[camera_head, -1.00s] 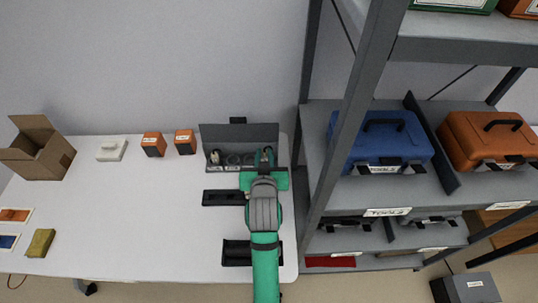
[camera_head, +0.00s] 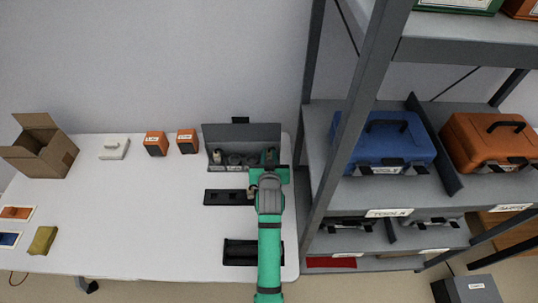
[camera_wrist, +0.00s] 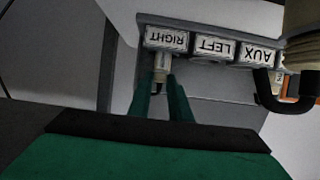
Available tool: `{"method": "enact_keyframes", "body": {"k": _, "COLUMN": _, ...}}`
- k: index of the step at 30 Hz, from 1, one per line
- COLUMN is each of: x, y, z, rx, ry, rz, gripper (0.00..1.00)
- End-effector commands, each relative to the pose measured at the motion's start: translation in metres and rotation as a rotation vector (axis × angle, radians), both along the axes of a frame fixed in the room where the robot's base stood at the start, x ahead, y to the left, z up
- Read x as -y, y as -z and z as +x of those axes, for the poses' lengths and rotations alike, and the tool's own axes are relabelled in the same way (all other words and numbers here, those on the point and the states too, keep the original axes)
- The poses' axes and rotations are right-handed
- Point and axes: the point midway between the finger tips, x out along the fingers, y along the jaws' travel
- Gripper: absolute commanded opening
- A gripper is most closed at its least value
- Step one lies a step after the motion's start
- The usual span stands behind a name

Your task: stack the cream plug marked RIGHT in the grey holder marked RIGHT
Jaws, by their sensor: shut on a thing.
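The grey holder (camera_head: 262,133) stands at the back right of the white table. In the wrist view its labels RIGHT (camera_wrist: 166,39), LEFT (camera_wrist: 214,47) and AUX (camera_wrist: 260,54) appear upside down. My gripper (camera_head: 270,164) is at the holder's right end; in the wrist view its green fingers (camera_wrist: 164,86) are shut on a small cream plug (camera_wrist: 163,67) right by the RIGHT label. Only a small part of that plug shows, and no marking on it can be read. I cannot tell whether it is seated.
Another cream plug (camera_wrist: 302,38) with a black cable stands at the AUX end. Black trays (camera_head: 229,197) lie in front of the holder. Two orange boxes (camera_head: 155,144) stand left of it. A shelf post (camera_head: 308,130) rises close on the right. The middle of the table is clear.

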Motion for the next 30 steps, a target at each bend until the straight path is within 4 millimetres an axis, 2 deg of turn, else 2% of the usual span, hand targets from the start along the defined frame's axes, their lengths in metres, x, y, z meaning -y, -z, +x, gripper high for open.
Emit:
{"method": "enact_keyframes", "body": {"k": 14, "x": 0.0005, "y": 0.0067, "z": -0.0002, "rx": -0.001, "ry": 0.001, "rz": 0.000, "gripper": 0.00}}
{"method": "enact_keyframes", "body": {"k": 15, "x": 0.0005, "y": 0.0070, "z": -0.0002, "rx": -0.001, "ry": 0.001, "rz": 0.000, "gripper": 0.22}}
{"method": "enact_keyframes", "body": {"k": 17, "x": 0.0005, "y": 0.0066, "z": -0.0001, "rx": 0.000, "ry": 0.001, "rz": 0.000, "gripper": 0.36}}
{"method": "enact_keyframes", "body": {"k": 26, "x": 0.0006, "y": 0.0054, "z": -0.0001, "rx": 0.001, "ry": 0.001, "rz": 0.000, "gripper": 0.36}}
{"method": "enact_keyframes", "body": {"k": 30, "x": 0.0005, "y": -0.0025, "z": -0.0017, "rx": 0.002, "ry": 0.001, "rz": 0.000, "gripper": 0.36}}
